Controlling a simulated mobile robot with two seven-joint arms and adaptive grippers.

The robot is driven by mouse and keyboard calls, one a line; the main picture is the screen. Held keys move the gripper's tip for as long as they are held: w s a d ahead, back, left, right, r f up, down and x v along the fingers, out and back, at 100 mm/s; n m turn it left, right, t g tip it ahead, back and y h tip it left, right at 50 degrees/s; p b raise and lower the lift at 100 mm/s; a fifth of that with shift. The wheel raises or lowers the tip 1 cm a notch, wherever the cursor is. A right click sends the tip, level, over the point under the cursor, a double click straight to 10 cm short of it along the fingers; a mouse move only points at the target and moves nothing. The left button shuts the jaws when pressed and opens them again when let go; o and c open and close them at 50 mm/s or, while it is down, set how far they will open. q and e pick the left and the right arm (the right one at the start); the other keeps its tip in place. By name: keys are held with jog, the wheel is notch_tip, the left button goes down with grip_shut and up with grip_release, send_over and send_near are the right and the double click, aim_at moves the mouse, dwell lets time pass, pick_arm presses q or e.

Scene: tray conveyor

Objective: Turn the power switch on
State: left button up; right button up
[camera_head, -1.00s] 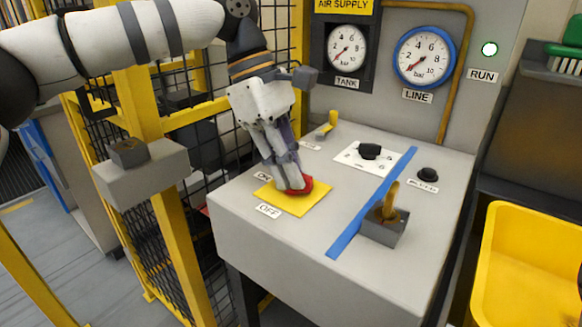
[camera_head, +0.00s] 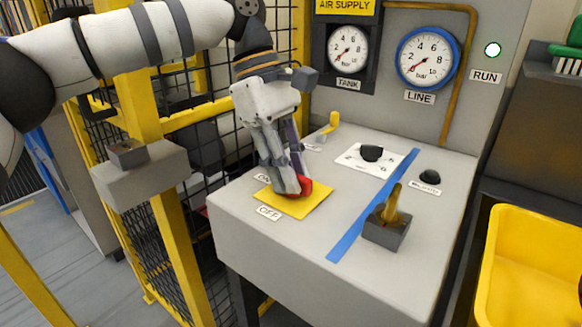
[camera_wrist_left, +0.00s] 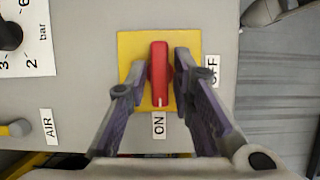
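The power switch is a red knob (camera_head: 306,186) on a yellow plate (camera_head: 301,207) on the grey console, partly hidden by my left gripper in the head view. In the left wrist view, the red knob (camera_wrist_left: 160,72) stands lengthwise and its white mark points at the ON label (camera_wrist_left: 158,125). The OFF label (camera_wrist_left: 212,70) is at the plate's right. My left gripper (camera_wrist_left: 161,72) is around the knob, one finger on each side, with what looks like narrow gaps between fingers and knob. My right gripper is not in view.
The console also bears a black knob on a white dial plate (camera_head: 352,158), a black button (camera_head: 429,177), a yellow-handled lever box (camera_head: 386,234) and a small yellow valve (camera_head: 328,126). A yellow bin (camera_head: 535,220) stands right, mesh fencing left.

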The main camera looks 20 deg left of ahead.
pick_arm(q)
jog(key=v, duration=1.2)
